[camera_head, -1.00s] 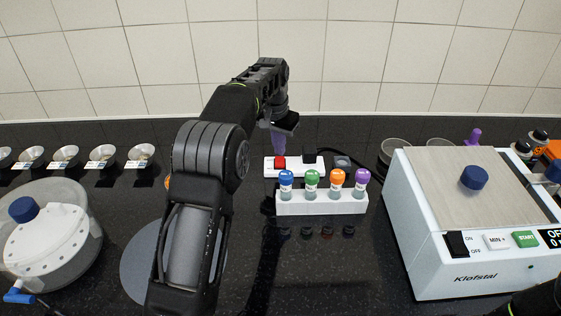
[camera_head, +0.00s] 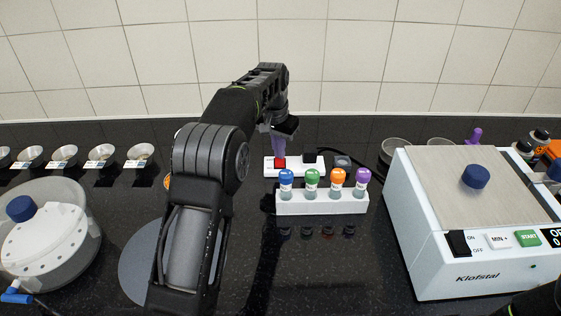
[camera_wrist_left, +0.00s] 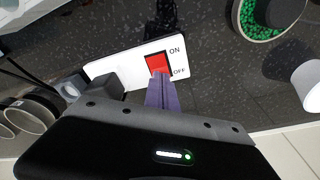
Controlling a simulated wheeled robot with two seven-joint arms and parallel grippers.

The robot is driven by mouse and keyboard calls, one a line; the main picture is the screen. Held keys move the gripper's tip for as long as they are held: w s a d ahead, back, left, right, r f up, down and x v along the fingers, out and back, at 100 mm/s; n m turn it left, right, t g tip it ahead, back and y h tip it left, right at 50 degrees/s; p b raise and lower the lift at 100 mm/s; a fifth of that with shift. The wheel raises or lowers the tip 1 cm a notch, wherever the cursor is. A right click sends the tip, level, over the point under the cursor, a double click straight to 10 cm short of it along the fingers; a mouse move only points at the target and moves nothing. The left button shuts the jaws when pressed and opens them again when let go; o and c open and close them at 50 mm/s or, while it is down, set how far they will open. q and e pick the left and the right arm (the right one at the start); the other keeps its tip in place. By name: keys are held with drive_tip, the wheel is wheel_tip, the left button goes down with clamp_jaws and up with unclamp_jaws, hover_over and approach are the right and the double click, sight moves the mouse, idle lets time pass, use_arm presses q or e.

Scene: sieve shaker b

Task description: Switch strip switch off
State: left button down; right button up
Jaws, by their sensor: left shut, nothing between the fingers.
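The white power strip (camera_head: 270,172) lies on the dark bench behind the tube rack. Its red rocker switch (camera_head: 280,162) also shows in the left wrist view (camera_wrist_left: 156,62), between the printed words ON and OFF. My left gripper (camera_head: 279,154) points down over the switch with its purple fingers shut and empty. In the left wrist view the fingertips (camera_wrist_left: 160,76) are at the OFF end of the rocker and cover a little of it. I cannot tell whether they touch it. A dark plug (camera_wrist_left: 108,86) sits on the strip beside the switch. My right gripper is not in view.
A white rack (camera_head: 322,204) with colour-capped tubes stands just in front of the strip. The white Klofstal machine (camera_head: 455,262) fills the right. A clear lidded vessel (camera_head: 75,255) and small metal bowls (camera_head: 64,155) are at the left.

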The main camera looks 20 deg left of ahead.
use_arm(q)
drive_tip(key=shift+f, duration=0.35)
drive_tip(key=shift+r, duration=0.35)
wheel_tip(320, 180, up, 6)
drive_tip(key=p, duration=0.6)
drive_tip(key=shift+r, duration=0.25)
drive_tip(key=shift+f, duration=0.1)
